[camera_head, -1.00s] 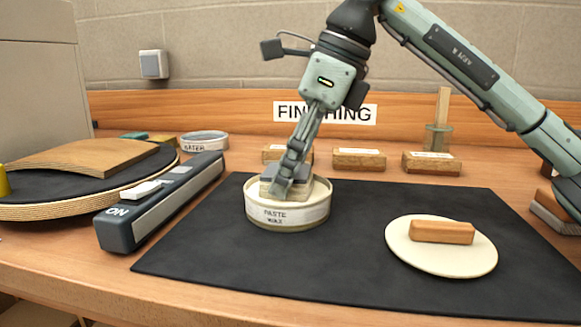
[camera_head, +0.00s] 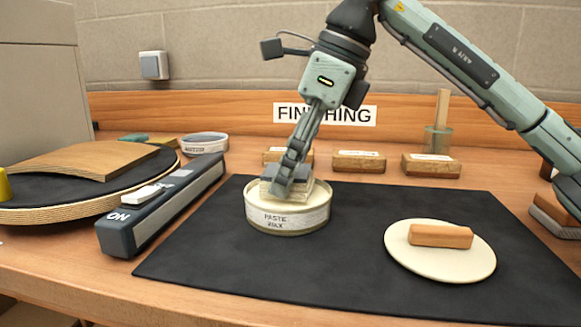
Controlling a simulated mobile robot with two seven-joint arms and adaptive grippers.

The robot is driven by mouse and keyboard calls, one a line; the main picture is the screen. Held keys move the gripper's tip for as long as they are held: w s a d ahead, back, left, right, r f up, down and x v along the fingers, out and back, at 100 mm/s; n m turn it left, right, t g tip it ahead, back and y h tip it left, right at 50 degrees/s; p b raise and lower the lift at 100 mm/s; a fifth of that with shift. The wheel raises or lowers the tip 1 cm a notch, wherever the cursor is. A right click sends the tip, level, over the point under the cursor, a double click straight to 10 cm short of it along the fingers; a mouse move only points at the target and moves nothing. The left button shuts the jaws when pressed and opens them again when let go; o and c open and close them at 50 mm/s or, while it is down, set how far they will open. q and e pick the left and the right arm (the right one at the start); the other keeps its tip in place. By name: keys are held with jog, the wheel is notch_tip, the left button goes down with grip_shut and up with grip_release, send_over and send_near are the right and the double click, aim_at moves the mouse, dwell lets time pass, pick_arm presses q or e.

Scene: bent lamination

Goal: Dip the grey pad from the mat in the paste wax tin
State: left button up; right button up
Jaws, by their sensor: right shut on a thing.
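The paste wax tin (camera_head: 287,218) is a round, low tin with a pale label, standing at the back left of the black mat (camera_head: 340,266). My right gripper (camera_head: 285,183) reaches down into the tin's open top. It is shut on a pale grey pad (camera_head: 302,187), which sits inside the rim. Whether the pad's underside touches the wax is hidden by the tin wall and the gripper. My left gripper is not in view.
A cream disc (camera_head: 440,264) with an orange-brown block (camera_head: 441,236) on it lies on the mat's right. A dark switch bar (camera_head: 165,202) and a round board (camera_head: 70,205) stand left. Labelled wooden blocks (camera_head: 358,161) and a glass jar (camera_head: 437,140) line the back.

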jog(key=shift+r+p, duration=2.2)
jog(key=shift+r, duration=0.95)
